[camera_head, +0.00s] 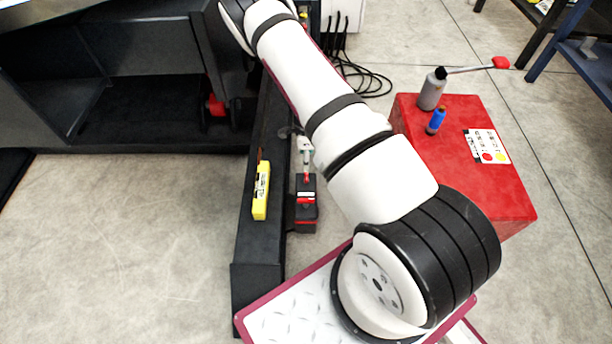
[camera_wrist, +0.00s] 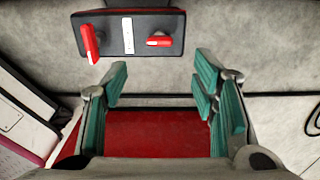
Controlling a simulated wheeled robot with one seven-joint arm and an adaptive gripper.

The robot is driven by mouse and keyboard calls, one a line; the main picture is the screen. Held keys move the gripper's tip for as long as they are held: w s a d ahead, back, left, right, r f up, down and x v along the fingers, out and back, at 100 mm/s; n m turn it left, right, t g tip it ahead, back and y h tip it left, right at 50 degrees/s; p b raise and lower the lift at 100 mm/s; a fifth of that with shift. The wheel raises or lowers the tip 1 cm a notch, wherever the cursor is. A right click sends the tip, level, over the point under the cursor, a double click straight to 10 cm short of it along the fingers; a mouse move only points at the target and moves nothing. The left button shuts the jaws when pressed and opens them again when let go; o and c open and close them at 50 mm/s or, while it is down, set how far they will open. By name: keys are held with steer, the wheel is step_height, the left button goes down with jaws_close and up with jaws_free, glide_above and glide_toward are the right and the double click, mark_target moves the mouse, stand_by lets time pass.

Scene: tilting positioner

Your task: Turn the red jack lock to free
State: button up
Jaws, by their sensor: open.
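A black box (camera_wrist: 130,42) lies at the top of the wrist view. It carries two red levers. The left red lever (camera_wrist: 90,43) points down the picture, and the right red lever (camera_wrist: 160,42) lies across it. A white label strip (camera_wrist: 128,36) sits between them. I cannot tell which lever is the jack lock. The black box also shows in the head view (camera_head: 305,212), left of my arm, with small red parts. My gripper (camera_wrist: 160,82) is open and empty, its teal fingers apart and below the box in the picture. My arm hides it in the head view.
A dark beam (camera_head: 258,240) bearing a yellow box (camera_head: 261,190) runs left of the black box. Cables (camera_head: 365,80) lie behind.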

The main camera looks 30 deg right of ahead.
mark_target(306, 176)
step_height(306, 176, down, 10)
steer(key=b, duration=0.3)
steer(key=shift+f, duration=0.15)
steer(key=c, duration=1.2)
